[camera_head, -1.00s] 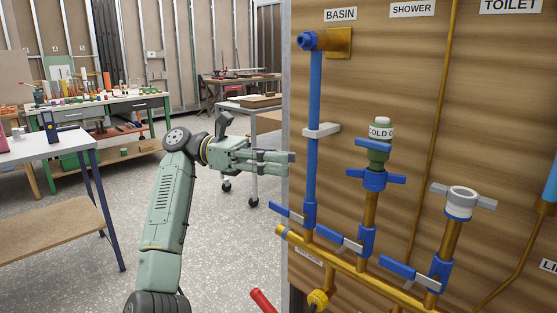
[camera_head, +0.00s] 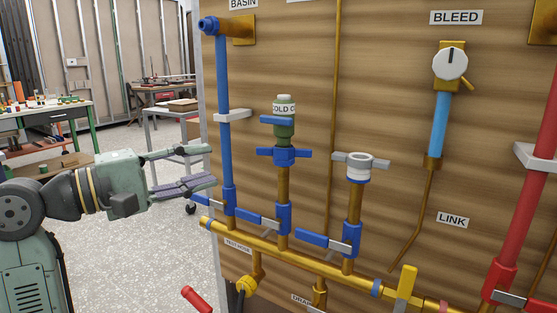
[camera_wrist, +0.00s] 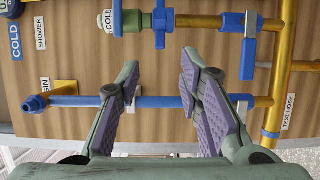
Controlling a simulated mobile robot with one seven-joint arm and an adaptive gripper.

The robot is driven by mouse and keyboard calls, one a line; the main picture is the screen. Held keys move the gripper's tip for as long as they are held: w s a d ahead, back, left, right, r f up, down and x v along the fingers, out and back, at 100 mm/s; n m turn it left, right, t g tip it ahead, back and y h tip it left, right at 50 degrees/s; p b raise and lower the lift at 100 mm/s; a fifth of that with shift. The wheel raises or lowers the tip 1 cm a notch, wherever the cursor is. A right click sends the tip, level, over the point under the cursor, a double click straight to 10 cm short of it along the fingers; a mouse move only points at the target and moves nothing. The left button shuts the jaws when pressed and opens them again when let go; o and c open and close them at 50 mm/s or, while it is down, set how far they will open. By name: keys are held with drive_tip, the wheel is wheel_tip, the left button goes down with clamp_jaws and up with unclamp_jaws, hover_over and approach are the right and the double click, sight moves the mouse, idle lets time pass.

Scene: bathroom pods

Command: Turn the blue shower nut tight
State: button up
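The blue shower nut (camera_head: 284,156) is a winged collar on the middle upright pipe, just below a green valve body (camera_head: 284,127) with a white label band. Its two wings stick out left and right. In the wrist view the nut (camera_wrist: 160,19) is at the top, roughly in line with the gap between my fingers. My gripper (camera_head: 212,165) is open and empty, left of the panel and pointing right. In the wrist view my gripper (camera_wrist: 160,65) shows two spread fingers with purple pads. It is apart from the nut. Whether the nut is tight cannot be told.
The blue basin pipe (camera_head: 224,130) with a grey clip (camera_head: 233,115) stands between my gripper and the nut in the picture. Blue lever valves (camera_head: 257,219) sit below on a brass manifold (camera_head: 320,264). A grey-white winged nut (camera_head: 359,165) is to the right.

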sight(261, 152)
drive_tip(key=p+x, duration=0.2)
drive_tip(key=x, duration=0.8)
drive_tip(key=shift+w+d, duration=0.15)
drive_tip(key=shift+d, duration=0.05)
drive_tip(key=shift+c, duration=0.5)
clamp_jaws()
